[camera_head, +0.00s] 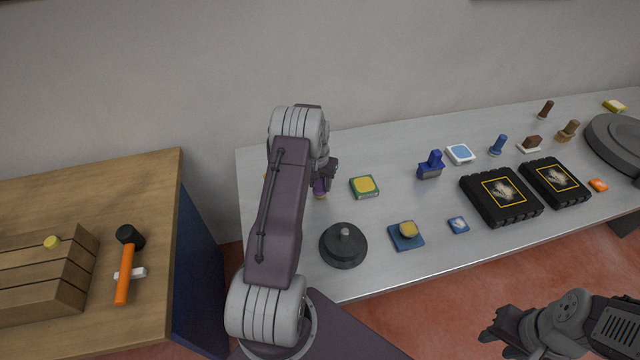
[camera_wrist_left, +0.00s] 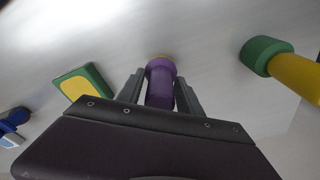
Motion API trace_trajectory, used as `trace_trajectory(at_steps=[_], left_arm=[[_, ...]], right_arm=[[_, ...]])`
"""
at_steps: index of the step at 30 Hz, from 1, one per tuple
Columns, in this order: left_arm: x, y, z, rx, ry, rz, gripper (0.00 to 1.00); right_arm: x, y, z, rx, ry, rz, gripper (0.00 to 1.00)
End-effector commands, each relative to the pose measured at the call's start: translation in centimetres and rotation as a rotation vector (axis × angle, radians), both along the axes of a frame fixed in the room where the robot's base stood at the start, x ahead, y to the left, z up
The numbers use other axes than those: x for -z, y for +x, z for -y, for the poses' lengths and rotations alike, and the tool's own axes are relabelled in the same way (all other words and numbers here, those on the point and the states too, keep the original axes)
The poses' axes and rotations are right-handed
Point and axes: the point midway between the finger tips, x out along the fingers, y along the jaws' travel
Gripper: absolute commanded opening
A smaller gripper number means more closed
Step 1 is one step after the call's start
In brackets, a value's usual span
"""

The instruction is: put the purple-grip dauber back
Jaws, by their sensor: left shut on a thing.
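The purple-grip dauber (camera_head: 319,188) is at the left end of the metal table, partly hidden by my left arm. In the left wrist view the purple dauber (camera_wrist_left: 160,84) stands between the two fingers, with a yellowish rim at its far end. My left gripper (camera_head: 327,178) is shut on it, close over the table; I cannot tell whether the dauber touches the table. A green-rimmed pad with a yellow face (camera_head: 364,186) lies just right of it. My right gripper (camera_head: 488,332) is in front of the table at the lower right, apart from everything; its jaw opening is unclear.
A green and yellow dauber (camera_wrist_left: 285,68) is right of the gripper in the left wrist view. A dark round base with a knob (camera_head: 343,246) and a blue tray with a yellow piece (camera_head: 407,236) lie nearer the front edge. Several stamps and black cases (camera_head: 500,195) stand further right.

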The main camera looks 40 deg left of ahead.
Motion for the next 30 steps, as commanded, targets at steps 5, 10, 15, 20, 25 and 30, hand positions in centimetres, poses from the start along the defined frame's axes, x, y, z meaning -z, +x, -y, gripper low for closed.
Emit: trace_trajectory(at_steps=[5, 10, 15, 20, 25, 30], left_arm=[[0.8, 0.0, 0.0, 0.000, 0.001, 0.002, 0.00], [0.9, 0.0, 0.0, 0.000, 0.001, 0.002, 0.00], [1.3, 0.0, 0.0, 0.000, 0.000, 0.001, 0.51], [1.2, 0.0, 0.0, 0.000, 0.000, 0.001, 0.64], [1.2, 0.0, 0.0, 0.000, 0.001, 0.002, 0.64], [-0.9, -0.1, 0.0, 0.000, 0.002, 0.004, 0.64]], right_arm=[[-0.5, 0.0, 0.0, 0.000, 0.000, 0.000, 0.36], [-0.4, 0.0, 0.0, 0.000, 0.000, 0.000, 0.36], [-0.1, 0.0, 0.0, 0.000, 0.000, 0.000, 0.36], [-0.1, 0.0, 0.0, 0.000, 0.000, 0.000, 0.36], [-0.1, 0.0, 0.0, 0.000, 0.000, 0.000, 0.36], [0.2, 0.0, 0.0, 0.000, 0.000, 0.000, 0.36]])
